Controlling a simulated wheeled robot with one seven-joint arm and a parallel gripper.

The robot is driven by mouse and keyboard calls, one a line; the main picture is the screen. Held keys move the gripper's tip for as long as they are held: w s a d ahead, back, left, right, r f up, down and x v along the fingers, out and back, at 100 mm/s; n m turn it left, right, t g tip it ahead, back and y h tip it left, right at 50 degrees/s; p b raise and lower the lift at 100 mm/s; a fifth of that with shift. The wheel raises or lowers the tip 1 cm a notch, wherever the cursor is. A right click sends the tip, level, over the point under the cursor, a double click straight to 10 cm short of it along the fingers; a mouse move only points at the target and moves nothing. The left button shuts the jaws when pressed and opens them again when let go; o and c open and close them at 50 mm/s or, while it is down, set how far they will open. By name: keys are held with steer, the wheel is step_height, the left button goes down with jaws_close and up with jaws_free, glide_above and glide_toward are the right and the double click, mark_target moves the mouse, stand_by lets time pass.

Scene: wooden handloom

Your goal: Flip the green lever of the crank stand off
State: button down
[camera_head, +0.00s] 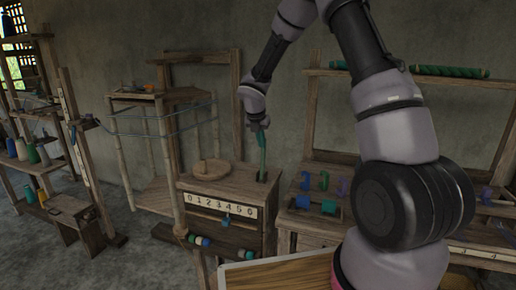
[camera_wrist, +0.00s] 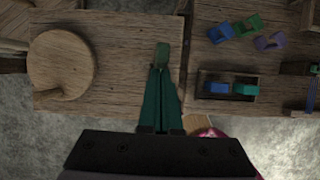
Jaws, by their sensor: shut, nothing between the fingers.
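The crank stand (camera_head: 200,215) is a wooden cabinet with a round wooden disc (camera_head: 213,169) on top and a number strip on its front. The disc also shows at left in the wrist view (camera_wrist: 62,63). The green lever (camera_head: 262,168) stands roughly upright at the right part of the top; its end shows in the wrist view (camera_wrist: 162,54). My gripper (camera_head: 261,129) is above the lever, pointing down. In the wrist view its dark teal fingers (camera_wrist: 161,80) are together with nothing between them, close to the lever. I cannot tell whether they touch it.
Right of the stand is another wooden bench with blue, green and purple pieces (camera_wrist: 235,28) and a small tray (camera_wrist: 205,95). A wooden frame with blue cords (camera_head: 160,115) stands to the left. A gap separates stand and bench.

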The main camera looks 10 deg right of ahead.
steer(key=w+d, duration=0.1)
steer(key=w, duration=0.1)
steer(key=w+d, duration=0.1)
steer(key=shift+w+d+f, duration=0.1)
steer(key=shift+w+f, duration=0.05)
steer(key=shift+w, duration=0.2)
steer(key=shift+w+d, duration=0.35)
steer(key=shift+w, duration=0.05)
steer(key=shift+d, duration=0.15)
steer(key=shift+s+a+r, duration=0.25)
steer(key=shift+s+a, duration=0.15)
steer(key=shift+a, duration=0.05)
step_height(320, 180, up, 11)
steer(key=s, duration=0.1)
steer(key=shift+s+a, duration=0.2)
steer(key=shift+a, duration=0.25)
